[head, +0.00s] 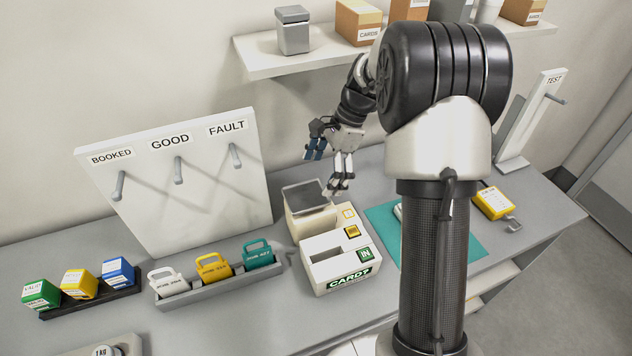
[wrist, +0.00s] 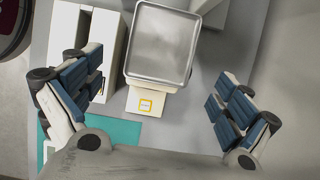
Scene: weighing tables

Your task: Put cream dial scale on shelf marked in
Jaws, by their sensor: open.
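The cream dial scale (head: 311,219) stands on the grey table behind a white card box. Its square metal pan (wrist: 160,43) is on top, and its cream body (wrist: 157,104) bears a yellow-framed square label in the wrist view. My gripper (head: 338,188) is open and empty, just above the scale at its right side in the head view. In the wrist view its fingers stand wide apart, with the scale's front between and beyond them. The dial face is not visible. I see no shelf marked in; a green IN label sits on the card box (head: 322,246).
A wall shelf (head: 275,63) above holds a grey canister (head: 293,32) and card boxes. A hook board (head: 180,205) stands at left, behind a rack of coloured tags (head: 222,285). A teal mat (head: 468,244) and yellow device (head: 493,202) lie right. A lower shelf shows under the table.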

